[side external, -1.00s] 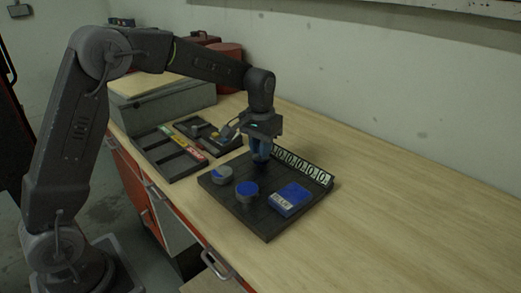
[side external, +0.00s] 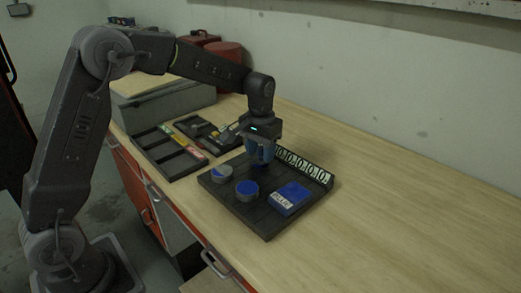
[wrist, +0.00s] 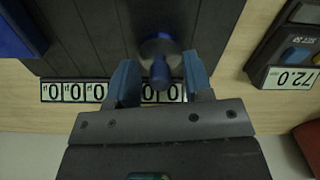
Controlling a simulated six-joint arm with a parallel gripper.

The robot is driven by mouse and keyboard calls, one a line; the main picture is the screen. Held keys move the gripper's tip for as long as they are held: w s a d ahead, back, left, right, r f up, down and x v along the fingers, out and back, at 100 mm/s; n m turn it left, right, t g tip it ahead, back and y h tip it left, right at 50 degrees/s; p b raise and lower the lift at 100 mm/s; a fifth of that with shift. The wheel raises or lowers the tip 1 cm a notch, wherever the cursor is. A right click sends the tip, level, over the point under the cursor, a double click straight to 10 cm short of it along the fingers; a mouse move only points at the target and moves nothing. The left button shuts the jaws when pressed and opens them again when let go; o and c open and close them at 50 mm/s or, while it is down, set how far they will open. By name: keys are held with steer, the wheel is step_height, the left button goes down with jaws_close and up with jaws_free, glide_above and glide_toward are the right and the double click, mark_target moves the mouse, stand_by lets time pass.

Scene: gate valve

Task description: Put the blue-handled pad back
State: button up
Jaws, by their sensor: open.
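The blue-handled pad (wrist: 160,70) stands on the dark board (side external: 262,222), close to the board's far edge and its strip of number tiles. Its blue handle and round base show in the wrist view. My gripper (wrist: 160,72) is open, with one blue finger on each side of the handle and visible gaps between them. In the side view my gripper (side external: 261,160) is low over the far part of the board and mostly hides the pad.
The board also holds a grey-and-blue disc (side external: 222,175), a blue-topped disc (side external: 247,190) and a blue labelled block (side external: 290,198). A dark slotted tray (side external: 170,155) and a second dark tray (side external: 210,132) lie to the left. The table's right side is clear.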

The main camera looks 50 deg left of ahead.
mark_target(260, 148)
step_height(260, 148, up, 12)
steer(key=s+d+r+m+t, duration=0.1)
steer(key=s+r, duration=0.1)
steer(key=s, duration=0.5)
steer(key=s+d+r+t, duration=0.1)
steer(key=s+r+t, duration=0.1)
steer(key=s, duration=0.4)
steer(key=s+d+f+m+t, duration=0.1)
steer(key=s+f, duration=0.4)
steer(key=s, duration=0.9)
steer(key=shift+f+t, duration=0.3)
steer(key=shift+t, duration=0.5)
steer(key=shift+o, duration=0.2)
